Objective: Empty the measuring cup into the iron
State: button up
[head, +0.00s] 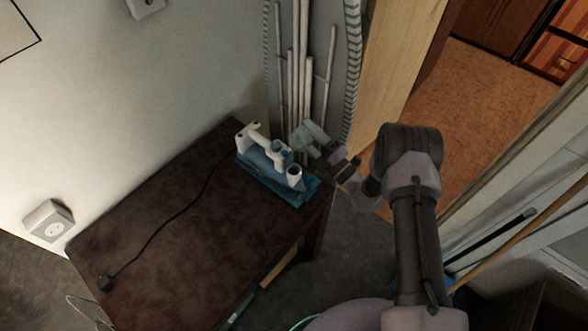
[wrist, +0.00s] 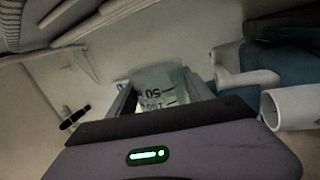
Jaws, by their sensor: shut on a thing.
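The iron (head: 270,165), blue and white, stands on the dark brown table at its far right corner. In the wrist view its white round opening (wrist: 292,106) shows at the right. The measuring cup (head: 312,137) is pale, see-through and greenish; its printed marks show in the wrist view (wrist: 160,88). My gripper (head: 328,158) is shut on the cup and holds it just right of the iron, near its upper part. The cup looks tilted in the head view. I cannot tell what is in the cup.
The dark brown table (head: 165,235) has free room left of the iron. A black cord (head: 160,245) runs across it to a plug. A grey ironing board (head: 310,60) leans behind the iron, close to the cup. A wall socket (head: 49,222) is at the left.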

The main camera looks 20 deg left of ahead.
jog(key=shift+w+d+r+n+g+y+b, duration=0.1)
jog(key=shift+r+n+g+y+b, duration=0.15)
jog(key=shift+n, duration=0.65)
jog(key=shift+w+r+n+g+y+b, duration=0.15)
jog(key=shift+r+n+g+b, duration=0.15)
jog(key=shift+n, duration=0.6)
